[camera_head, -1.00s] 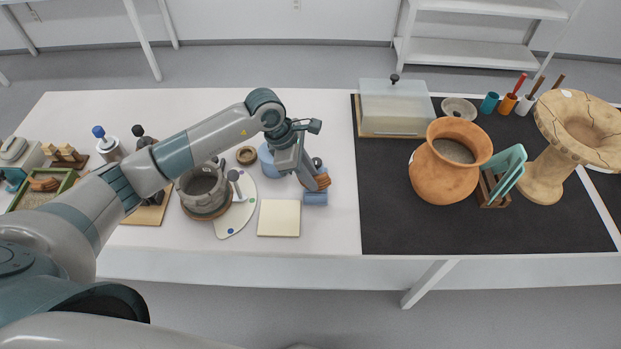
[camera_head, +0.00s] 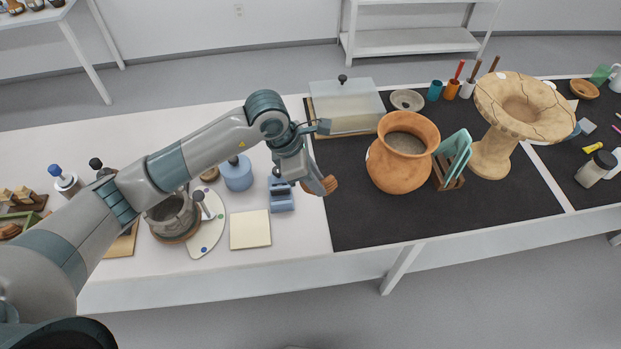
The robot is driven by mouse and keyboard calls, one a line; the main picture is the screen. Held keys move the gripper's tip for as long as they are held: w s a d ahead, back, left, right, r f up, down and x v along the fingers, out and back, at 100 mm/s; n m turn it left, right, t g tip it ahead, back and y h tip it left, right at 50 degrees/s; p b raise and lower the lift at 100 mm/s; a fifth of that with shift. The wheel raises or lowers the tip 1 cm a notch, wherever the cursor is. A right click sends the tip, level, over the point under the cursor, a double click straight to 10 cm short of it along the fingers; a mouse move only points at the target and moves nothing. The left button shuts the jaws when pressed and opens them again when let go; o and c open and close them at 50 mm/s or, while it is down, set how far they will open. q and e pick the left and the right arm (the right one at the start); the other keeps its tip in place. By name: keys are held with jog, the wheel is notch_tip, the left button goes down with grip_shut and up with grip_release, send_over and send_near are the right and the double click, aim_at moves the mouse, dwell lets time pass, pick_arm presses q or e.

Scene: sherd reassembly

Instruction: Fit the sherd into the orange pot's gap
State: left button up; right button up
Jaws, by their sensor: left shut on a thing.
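The orange pot (camera_head: 397,172) stands upright on the black mat, right of centre. A small pale spot shows at its left side; I cannot tell the gap's full shape from here. My left gripper (camera_head: 316,187) is shut on the orange-brown sherd (camera_head: 329,185). It holds the sherd above the table near the mat's left edge, to the left of the pot and apart from it. The gripper hides part of the sherd. My right gripper does not show.
A lidded clear box (camera_head: 346,100) stands behind the pot. A rack with teal pieces (camera_head: 454,150) and a large cracked stand (camera_head: 493,145) are close on the pot's right. A blue holder (camera_head: 281,196) and cream pad (camera_head: 250,230) lie left. The mat's front (camera_head: 440,215) is clear.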

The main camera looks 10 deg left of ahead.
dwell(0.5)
pick_arm(q)
jog(key=shift+s+a+r+m+g, duration=0.2)
jog(key=shift+a+m, duration=0.15)
jog(key=shift+m, duration=0.15)
jog(key=shift+s+a+r+m+g, duration=0.1)
jog(key=shift+a+m+g, duration=0.15)
jog(key=shift+m, duration=0.25)
jog(key=s+a+r+m+g+y+b, duration=0.1)
jog(key=s+a+r+m+g+y, duration=0.1)
jog(key=s+a+r+m, duration=0.2)
jog(key=s+a+r+m+g+y+b, duration=0.1)
jog(key=s+a+r+m+g+y, duration=0.1)
jog(key=a+m, duration=0.8)
notch_tip(320, 180, up, 3)
jog(key=s+m+g, duration=0.1)
jog(key=s+m, duration=0.1)
jog(key=m, duration=0.2)
jog(key=shift+s+m+b, duration=0.15)
jog(key=shift+m+b, duration=0.15)
jog(key=shift+m, duration=0.1)
jog(key=shift+f, duration=0.1)
